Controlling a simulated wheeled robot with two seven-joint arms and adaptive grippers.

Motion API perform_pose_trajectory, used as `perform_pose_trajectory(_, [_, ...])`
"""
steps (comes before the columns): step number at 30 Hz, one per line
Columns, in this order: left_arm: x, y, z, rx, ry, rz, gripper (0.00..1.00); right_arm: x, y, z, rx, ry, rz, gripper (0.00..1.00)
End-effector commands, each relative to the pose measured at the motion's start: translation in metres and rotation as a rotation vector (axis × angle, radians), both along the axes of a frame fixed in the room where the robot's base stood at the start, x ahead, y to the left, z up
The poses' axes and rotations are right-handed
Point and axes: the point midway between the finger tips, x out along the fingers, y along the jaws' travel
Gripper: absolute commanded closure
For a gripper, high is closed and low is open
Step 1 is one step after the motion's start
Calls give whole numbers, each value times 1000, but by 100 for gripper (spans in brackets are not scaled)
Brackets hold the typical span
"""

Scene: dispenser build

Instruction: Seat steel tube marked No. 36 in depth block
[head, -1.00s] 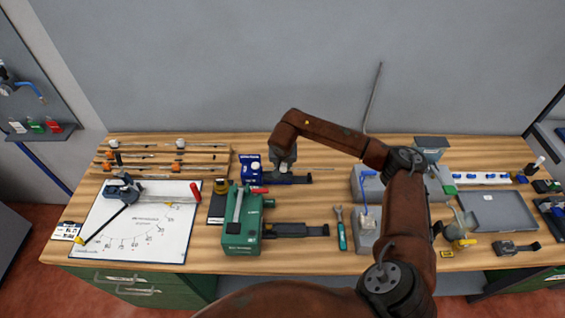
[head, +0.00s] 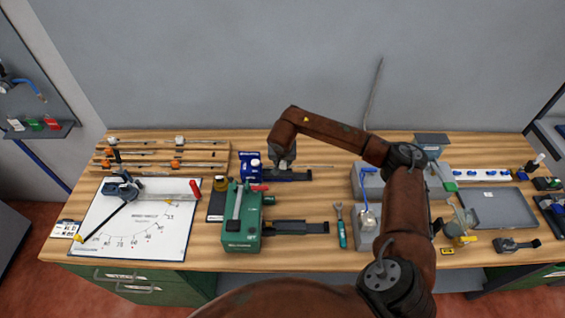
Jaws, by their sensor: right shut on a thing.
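My right gripper (head: 283,163) is at the back middle of the bench, just right of a blue block (head: 250,168) and above a black slide bar (head: 289,176). It is shut on what looks like a thin steel tube (head: 325,167), which lies level and runs out to the right. The tube's left end is hidden by the gripper and the block. The No. 36 mark is too small to read. I cannot tell for sure whether the blue block is the depth block, or whether the tube is seated. My left gripper is not in view.
A green machine (head: 242,222) with its own black slide stands in front. A wooden rack (head: 221,163) with several tubes is at back left, above a white marked board (head: 160,238). A wrench (head: 341,228) and a grey block (head: 366,238) lie right of the machine. A grey tray (head: 497,209) is far right.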

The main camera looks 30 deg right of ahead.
Motion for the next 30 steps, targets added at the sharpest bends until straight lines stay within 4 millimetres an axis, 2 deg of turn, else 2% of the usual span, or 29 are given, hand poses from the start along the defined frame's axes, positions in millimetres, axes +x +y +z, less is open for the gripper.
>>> perform_pose_trajectory(11, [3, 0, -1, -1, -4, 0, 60, 0, 0, -1, -1, 0, 0, 100])
perform_pose_trajectory(30, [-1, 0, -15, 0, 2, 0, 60, 0, 0, -19, -1, 0, 0, 100])
